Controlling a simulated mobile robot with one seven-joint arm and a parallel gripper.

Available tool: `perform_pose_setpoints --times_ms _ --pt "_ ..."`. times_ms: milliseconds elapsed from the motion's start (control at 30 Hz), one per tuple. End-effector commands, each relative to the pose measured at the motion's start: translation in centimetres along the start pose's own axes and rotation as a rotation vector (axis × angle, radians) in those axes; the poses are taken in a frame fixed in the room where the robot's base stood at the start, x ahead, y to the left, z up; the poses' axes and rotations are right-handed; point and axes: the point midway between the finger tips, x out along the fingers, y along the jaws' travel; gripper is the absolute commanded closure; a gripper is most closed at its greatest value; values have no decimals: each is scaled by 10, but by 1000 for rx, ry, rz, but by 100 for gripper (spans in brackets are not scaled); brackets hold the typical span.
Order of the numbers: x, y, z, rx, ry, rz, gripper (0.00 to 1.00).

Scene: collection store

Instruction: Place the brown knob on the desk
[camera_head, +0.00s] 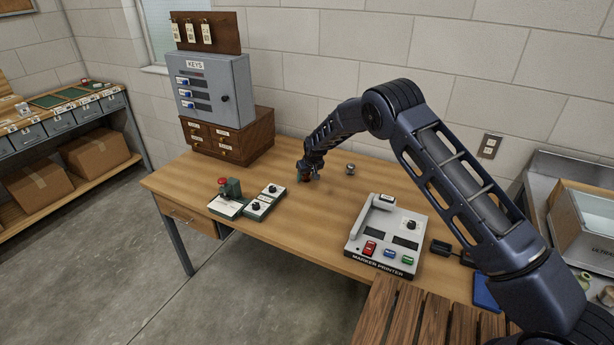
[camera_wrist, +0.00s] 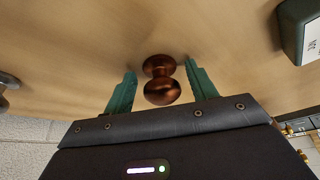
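The brown knob (camera_wrist: 162,80) is a copper-brown knob with a round head and a flared base. In the wrist view it stands against the wooden desk (camera_wrist: 70,50), base on the surface as far as I can see. My gripper (camera_wrist: 160,82) has its green fingers on either side of the knob, with a visible gap on each side, so it is open. In the head view my gripper (camera_head: 307,174) is low over the desk (camera_head: 290,230), left of its middle; the brown knob cannot be made out there.
A silver knob (camera_head: 350,169) stands right of my gripper. The marker printer (camera_head: 388,235) is at the front right. Small white devices (camera_head: 265,202) with black dials sit at the left. The key cabinet (camera_head: 215,90) stands on wooden drawers (camera_head: 232,138) at the back left. The middle is clear.

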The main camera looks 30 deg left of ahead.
Motion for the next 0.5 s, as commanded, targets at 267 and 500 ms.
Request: perform_pose_setpoints --times_ms 267,500 --pt "0 0 0 0 0 0 39" --pt "-16 0 -2 0 1 -1 39"
